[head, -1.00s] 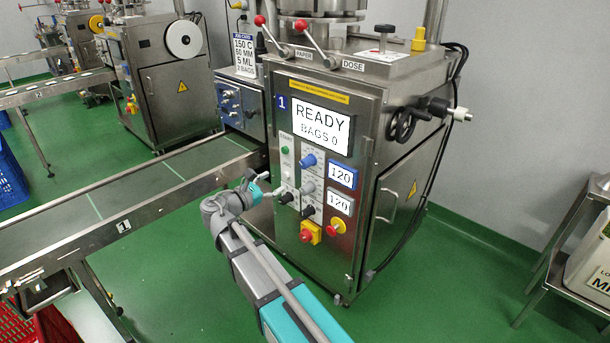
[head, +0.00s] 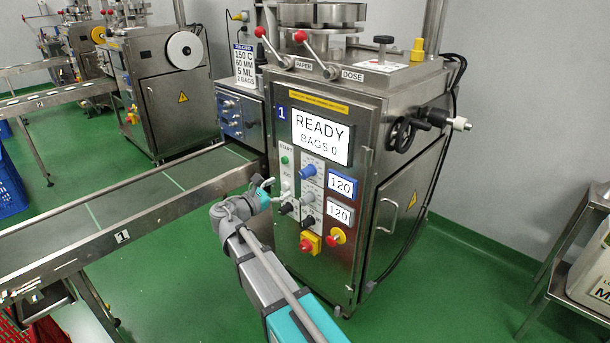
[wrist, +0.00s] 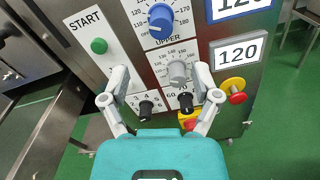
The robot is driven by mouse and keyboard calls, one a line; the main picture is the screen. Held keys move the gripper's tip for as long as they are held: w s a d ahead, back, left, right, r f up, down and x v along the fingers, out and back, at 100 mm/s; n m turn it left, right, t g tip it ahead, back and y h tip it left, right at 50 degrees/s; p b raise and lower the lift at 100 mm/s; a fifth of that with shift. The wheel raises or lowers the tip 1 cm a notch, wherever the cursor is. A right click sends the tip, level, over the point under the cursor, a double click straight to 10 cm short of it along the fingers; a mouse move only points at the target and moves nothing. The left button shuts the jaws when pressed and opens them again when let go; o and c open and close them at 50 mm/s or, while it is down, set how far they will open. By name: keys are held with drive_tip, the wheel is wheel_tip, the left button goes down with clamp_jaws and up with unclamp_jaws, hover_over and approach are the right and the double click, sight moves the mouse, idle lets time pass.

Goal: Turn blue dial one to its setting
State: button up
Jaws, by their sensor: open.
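The blue dial (head: 308,171) is on the front panel of machine 1, below the READY screen. The blue-framed display beside it (head: 341,185) reads 120. In the wrist view the blue dial (wrist: 160,19) is at top centre, inside a printed scale with the label UPPER below. My gripper (head: 271,188) is at the panel's left side, lower than the blue dial. In the wrist view my gripper (wrist: 160,78) is open and empty, its fingertips apart on either side of the grey dial (wrist: 178,72). The blue dial lies beyond the fingertips, apart from them.
A recipe card (head: 244,66) shows 150 C, 60 MM, 5 ML and 2 BAGS. The green START button (wrist: 99,46), two black knobs (wrist: 146,109) (wrist: 186,101) and a red-yellow emergency button (wrist: 236,91) are close by. The conveyor (head: 150,190) runs along the left.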

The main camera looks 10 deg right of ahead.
sight(302, 175)
drive_tip(key=x, duration=1)
drive_tip(key=shift+w+d, duration=0.15)
drive_tip(key=shift+d, duration=0.05)
